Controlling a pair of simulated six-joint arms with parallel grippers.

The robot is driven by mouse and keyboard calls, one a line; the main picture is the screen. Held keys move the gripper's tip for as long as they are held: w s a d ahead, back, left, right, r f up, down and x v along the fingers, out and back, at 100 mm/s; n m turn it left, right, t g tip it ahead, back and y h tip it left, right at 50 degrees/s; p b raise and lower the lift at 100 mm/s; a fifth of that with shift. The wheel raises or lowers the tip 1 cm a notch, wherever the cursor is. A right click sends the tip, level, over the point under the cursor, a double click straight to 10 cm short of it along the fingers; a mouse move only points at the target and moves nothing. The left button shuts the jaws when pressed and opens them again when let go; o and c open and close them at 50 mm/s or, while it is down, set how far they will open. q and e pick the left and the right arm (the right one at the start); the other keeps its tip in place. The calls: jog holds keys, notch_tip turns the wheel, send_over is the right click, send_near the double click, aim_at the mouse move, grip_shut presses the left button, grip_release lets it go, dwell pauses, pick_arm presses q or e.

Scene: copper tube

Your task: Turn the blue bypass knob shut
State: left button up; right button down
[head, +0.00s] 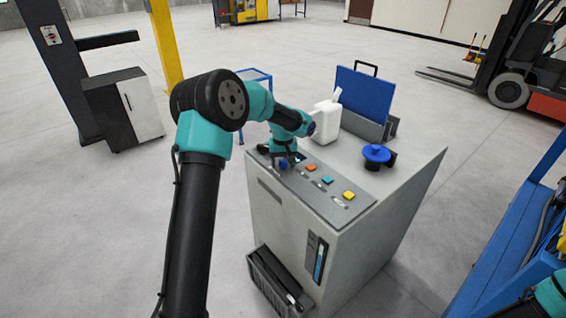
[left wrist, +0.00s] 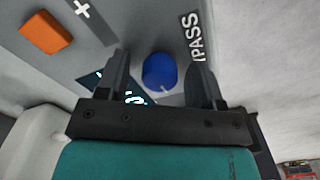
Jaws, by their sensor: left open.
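The blue bypass knob (head: 283,164) sits at the left end of the sloped control panel, partly hidden by my left gripper (head: 287,157) in the head view. In the left wrist view the round blue knob (left wrist: 159,71) shows a small white mark on its lower edge, and the panel letters "PASS" are beside it. My left gripper (left wrist: 160,80) is open, with one finger on each side of the knob. A gap shows at the left finger; I cannot tell whether the right finger touches. My right gripper is not in view; only a bit of teal arm shows at the lower right.
Orange (head: 311,168), teal (head: 327,180) and yellow (head: 348,195) buttons line the panel to the right of the knob. A white jug (head: 326,122), a blue board (head: 361,97) and a blue-capped part (head: 377,153) stand on the cabinet top (head: 405,160).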

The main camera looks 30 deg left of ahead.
pick_arm(q)
jog(key=c, duration=0.9)
jog(key=shift+m, duration=0.3)
jog(key=m, duration=0.3)
jog(key=shift+m, duration=0.4)
jog(key=m, duration=0.4)
jog(key=shift+m, duration=0.3)
jog(key=m, duration=0.4)
jog(key=shift+m, duration=2.5)
